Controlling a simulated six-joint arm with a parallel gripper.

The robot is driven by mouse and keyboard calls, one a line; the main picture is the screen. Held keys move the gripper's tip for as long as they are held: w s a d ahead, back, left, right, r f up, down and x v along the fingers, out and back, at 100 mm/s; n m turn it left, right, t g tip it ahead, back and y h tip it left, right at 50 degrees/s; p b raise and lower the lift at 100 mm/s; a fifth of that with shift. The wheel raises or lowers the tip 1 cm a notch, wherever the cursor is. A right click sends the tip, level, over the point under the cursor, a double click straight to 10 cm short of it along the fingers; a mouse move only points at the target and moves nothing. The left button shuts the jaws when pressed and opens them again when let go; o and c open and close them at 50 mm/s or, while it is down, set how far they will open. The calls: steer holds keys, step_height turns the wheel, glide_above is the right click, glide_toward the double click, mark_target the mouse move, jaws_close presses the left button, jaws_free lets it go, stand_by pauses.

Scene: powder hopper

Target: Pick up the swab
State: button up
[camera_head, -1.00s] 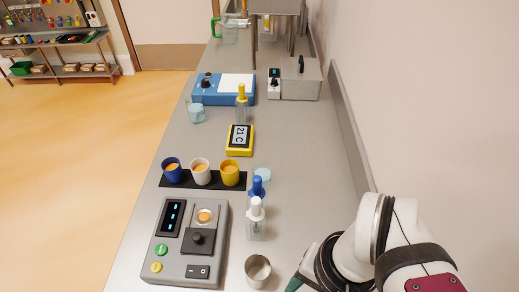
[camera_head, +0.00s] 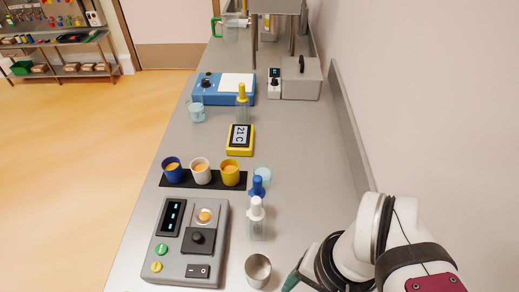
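I cannot make out a swab anywhere in the head view. A metal cup (camera_head: 258,270) stands upright near the bottom edge, and nothing is seen sticking out of it. My white arm comes in from the lower right. A dark green part at its end, which seems to belong to my gripper (camera_head: 291,282), shows at the bottom edge just right of the cup. The fingertips are not visible, so I cannot tell whether they are open or hold anything.
A grey control unit (camera_head: 186,240) stands left of the cup. White-capped (camera_head: 257,222) and blue-capped (camera_head: 257,189) bottles stand behind the cup. Blue, white and yellow cups (camera_head: 230,172) sit on a black mat. A wall (camera_head: 425,110) bounds the right; the bench's middle right is clear.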

steer(key=w+a+r+n, duration=0.1)
steer(key=w+r+n, duration=0.2)
steer(key=w+n, duration=0.35)
steer(key=r+n+h, duration=0.1)
steer(key=n+h, duration=0.1)
steer(key=n, duration=1.1)
glide_above(256, 206)
steer(key=w, duration=0.1)
steer(key=shift+n, duration=0.25)
step_height(256, 206, down, 15)
steer(key=shift+w+r, duration=0.1)
jaws_close()
